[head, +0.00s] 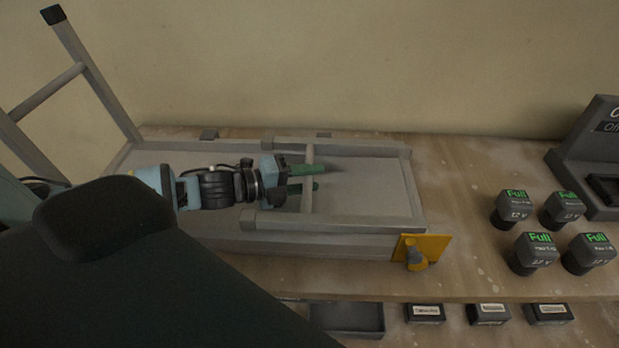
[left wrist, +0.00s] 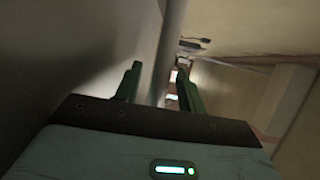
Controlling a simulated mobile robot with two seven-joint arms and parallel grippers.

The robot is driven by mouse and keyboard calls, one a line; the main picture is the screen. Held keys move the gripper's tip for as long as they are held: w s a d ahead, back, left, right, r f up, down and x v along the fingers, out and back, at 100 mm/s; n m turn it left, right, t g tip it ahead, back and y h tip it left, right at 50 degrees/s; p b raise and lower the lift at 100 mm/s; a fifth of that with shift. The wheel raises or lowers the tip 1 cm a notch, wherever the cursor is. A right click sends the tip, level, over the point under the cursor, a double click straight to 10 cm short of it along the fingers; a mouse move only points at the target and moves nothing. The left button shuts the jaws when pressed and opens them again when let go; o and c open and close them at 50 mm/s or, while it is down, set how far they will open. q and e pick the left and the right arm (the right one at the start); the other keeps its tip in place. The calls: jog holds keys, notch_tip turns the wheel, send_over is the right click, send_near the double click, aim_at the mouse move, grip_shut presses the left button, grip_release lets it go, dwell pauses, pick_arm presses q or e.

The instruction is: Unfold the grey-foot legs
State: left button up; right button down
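A grey folding bench (head: 370,185) lies with its underside up on the wooden worktop. At its left end a leg pair (head: 92,78) stands up, with a black foot (head: 53,15). At the right, the other leg pair (head: 345,225) lies folded flat, joined by a crossbar (head: 309,195); its grey foot end (head: 248,220) points left. My left gripper (head: 311,178) is open at this crossbar, its green fingers apart. In the left wrist view a grey bar (left wrist: 172,45) shows between the open fingers (left wrist: 160,82); contact cannot be told. My right gripper is not in view.
A yellow plate with a knob (head: 420,252) sits at the bench's front right corner. Several battery packs (head: 534,252) and a dark grey charger (head: 590,165) stand on the right. A tray (head: 347,318) and boxes (head: 488,314) lie below the front edge. A wall rises behind.

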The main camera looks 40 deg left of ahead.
pick_arm(q)
jog(key=shift+w, duration=0.1)
grip_shut()
dwell(0.3)
jog(key=shift+r, duration=0.1)
